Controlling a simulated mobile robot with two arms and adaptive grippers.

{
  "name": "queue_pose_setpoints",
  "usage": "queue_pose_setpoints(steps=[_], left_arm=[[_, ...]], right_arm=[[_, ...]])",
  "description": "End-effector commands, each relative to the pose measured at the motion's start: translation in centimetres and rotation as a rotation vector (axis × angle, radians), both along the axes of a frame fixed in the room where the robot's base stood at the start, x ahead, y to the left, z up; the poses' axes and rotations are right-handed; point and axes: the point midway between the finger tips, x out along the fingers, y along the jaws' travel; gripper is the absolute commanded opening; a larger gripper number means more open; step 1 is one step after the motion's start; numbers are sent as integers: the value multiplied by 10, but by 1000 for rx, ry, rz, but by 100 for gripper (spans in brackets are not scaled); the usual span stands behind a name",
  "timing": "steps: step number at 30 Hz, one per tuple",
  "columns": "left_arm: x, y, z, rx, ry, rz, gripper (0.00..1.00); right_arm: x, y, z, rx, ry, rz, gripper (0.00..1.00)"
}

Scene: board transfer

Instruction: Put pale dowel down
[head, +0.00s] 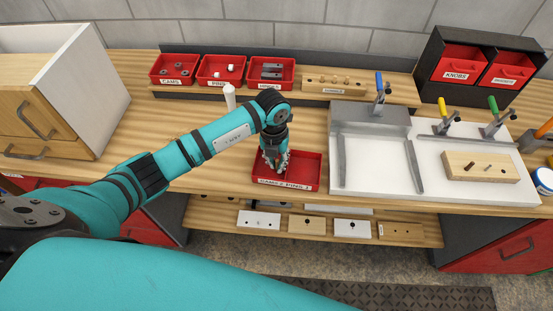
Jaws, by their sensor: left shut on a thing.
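My left gripper (275,160) points down over the red tray (308,173) at the front of the bench, with its fingertips at or just inside the tray's opening. It is shut on the pale dowel, which is too small and too covered by the fingers to make out. The tray carries a white label on its front wall, and its visible floor looks empty. My right gripper is not in view.
A wooden dowel rack (310,84) and red bins (222,70) stand behind. A white bottle (229,97) is close behind my forearm. A clamp fixture (369,117) and a wooden board (482,168) with two pegs are at right. Bare bench lies left of the tray.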

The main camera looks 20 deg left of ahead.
Motion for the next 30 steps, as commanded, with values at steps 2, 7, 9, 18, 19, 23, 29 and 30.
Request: queue_pose_setpoints(steps=[2,7,9,18,19,23,29,30], left_arm=[[0,0,0,0,0,0,0],[0,0,-4,0,0,0,11],[0,0,-3,0,0,1,18],[0,0,0,0,0,1,18],[0,0,2,0,0,1,18],[2,1,15,1,-5,0,18],[2,3,58,0,-7,-1,18],[2,4,67,-1,-7,-1,18]], right_arm=[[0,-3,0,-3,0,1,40],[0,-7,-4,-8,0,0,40],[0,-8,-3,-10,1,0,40],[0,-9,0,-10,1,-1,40],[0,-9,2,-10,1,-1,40],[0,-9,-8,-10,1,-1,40],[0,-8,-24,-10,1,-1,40],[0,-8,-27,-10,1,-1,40]])
